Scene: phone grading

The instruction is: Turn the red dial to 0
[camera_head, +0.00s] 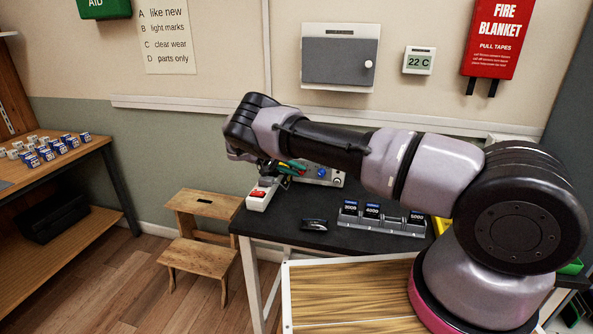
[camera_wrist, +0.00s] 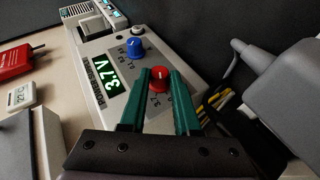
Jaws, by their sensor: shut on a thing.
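The red dial (camera_wrist: 159,79) sits on the grey face of a power supply box (camera_wrist: 105,58) in the wrist view. My gripper (camera_wrist: 158,83) has green fingers, one on each side of the dial, shut on it. The dial's pointer and most of the numbers around it are hidden or too small to read. A blue dial (camera_wrist: 134,48) stands beyond it on the same panel. A green display (camera_wrist: 106,77) reads 3.7 V. In the head view the box (camera_head: 328,178) is at the back of the dark table, partly behind my arm, with the blue dial (camera_head: 321,172) showing.
A rack with labelled blocks (camera_head: 382,218) and a small black object (camera_head: 314,224) are on the dark table (camera_head: 290,226). A white strip with a red switch (camera_head: 260,194) lies at its left edge. Yellow and black leads (camera_wrist: 215,99) run beside the box.

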